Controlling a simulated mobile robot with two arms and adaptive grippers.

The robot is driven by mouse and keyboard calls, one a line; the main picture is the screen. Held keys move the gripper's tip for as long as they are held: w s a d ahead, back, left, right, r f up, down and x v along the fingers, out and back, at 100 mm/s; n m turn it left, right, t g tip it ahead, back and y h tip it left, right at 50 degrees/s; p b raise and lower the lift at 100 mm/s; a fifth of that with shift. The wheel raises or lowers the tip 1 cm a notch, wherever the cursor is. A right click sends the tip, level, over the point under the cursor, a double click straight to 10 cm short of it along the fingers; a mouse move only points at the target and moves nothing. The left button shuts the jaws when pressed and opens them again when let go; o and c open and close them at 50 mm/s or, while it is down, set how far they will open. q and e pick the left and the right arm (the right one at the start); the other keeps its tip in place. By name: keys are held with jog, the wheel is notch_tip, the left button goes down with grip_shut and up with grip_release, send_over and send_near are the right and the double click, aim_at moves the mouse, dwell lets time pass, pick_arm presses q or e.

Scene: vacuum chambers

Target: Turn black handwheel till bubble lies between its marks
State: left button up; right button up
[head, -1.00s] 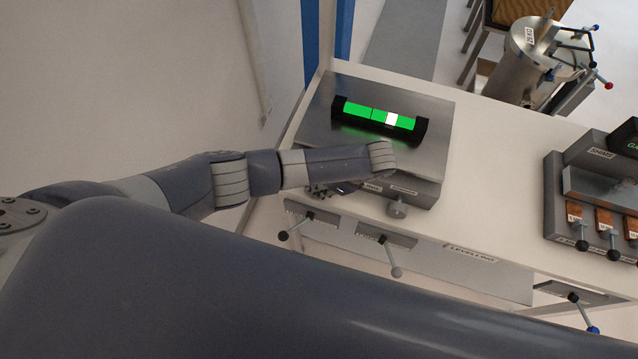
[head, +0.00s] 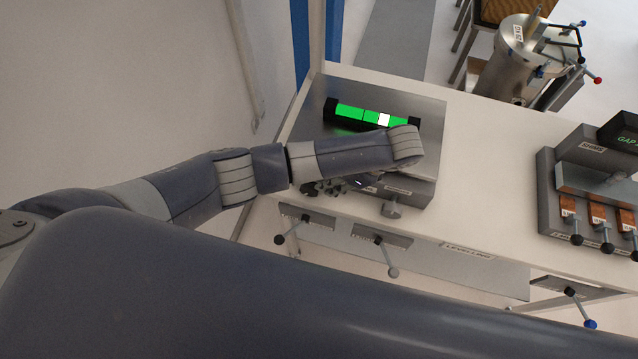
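The level vial (head: 350,112) glows green in a black holder on a steel plate, with its white bubble (head: 384,120) right of the middle. A dark mark shows left of the bubble; whether a second mark lies at the bubble cannot be made out. My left gripper (head: 326,187) is at the plate's front edge, partly under my wrist, its fingers too small and dark to read. No black handwheel can be made out; my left arm covers part of the front edge. A grey knob (head: 392,210) shows to the right of the gripper. My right gripper is out of view.
Below the table edge are a black-knobbed lever (head: 279,239) and a grey-knobbed lever (head: 393,272). A shim unit (head: 590,160) stands at the right. The white tabletop (head: 490,165) between is clear. A steel chamber (head: 512,60) stands behind.

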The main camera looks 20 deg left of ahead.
pick_arm(q)
jog(key=shift+v, duration=1.7)
